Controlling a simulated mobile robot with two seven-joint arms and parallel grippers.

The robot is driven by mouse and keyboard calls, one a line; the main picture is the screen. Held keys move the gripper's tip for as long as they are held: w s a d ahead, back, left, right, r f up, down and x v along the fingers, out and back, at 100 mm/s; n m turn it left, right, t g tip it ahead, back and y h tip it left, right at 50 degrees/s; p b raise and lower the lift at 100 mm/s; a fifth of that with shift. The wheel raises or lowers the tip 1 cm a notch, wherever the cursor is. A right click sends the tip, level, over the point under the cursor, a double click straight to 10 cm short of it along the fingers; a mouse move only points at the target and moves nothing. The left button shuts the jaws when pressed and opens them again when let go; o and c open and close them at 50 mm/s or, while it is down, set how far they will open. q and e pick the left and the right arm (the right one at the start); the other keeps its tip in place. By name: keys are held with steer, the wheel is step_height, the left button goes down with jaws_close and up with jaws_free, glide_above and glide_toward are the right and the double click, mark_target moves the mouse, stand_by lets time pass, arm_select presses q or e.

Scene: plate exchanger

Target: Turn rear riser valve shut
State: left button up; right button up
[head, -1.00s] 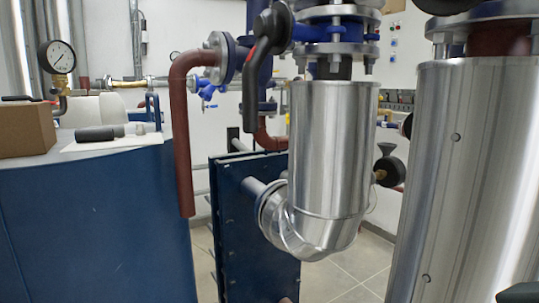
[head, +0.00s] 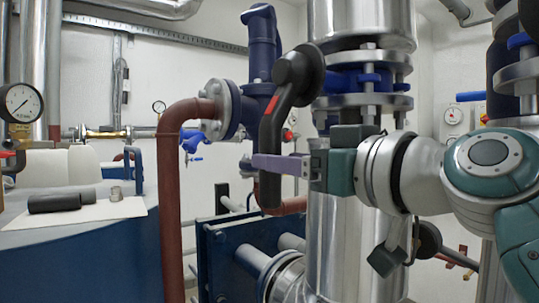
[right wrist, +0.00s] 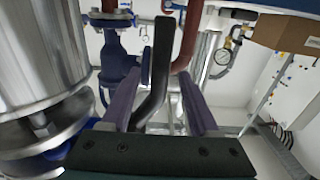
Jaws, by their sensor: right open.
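The riser valve has a black lever handle (head: 270,140) with a red stripe, hanging down from a round black hub (head: 300,70) beside the blue valve body (head: 350,80) on the rear insulated riser (head: 345,235). My right gripper (head: 268,163) reaches in from the right with its purple fingers at the lower part of the lever. It is open. In the right wrist view, the black lever (right wrist: 162,75) lies between the two spread fingers. I cannot tell whether either finger touches it. My left gripper is not in view.
A red-brown pipe (head: 169,210) runs down left of the lever. A dark blue plate exchanger (head: 215,255) stands below. A blue cabinet (head: 95,260) at left carries a black cylinder (head: 55,202) on white paper. A second riser stands at far right.

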steer(key=shift+x, duration=1.85)
jaws_close()
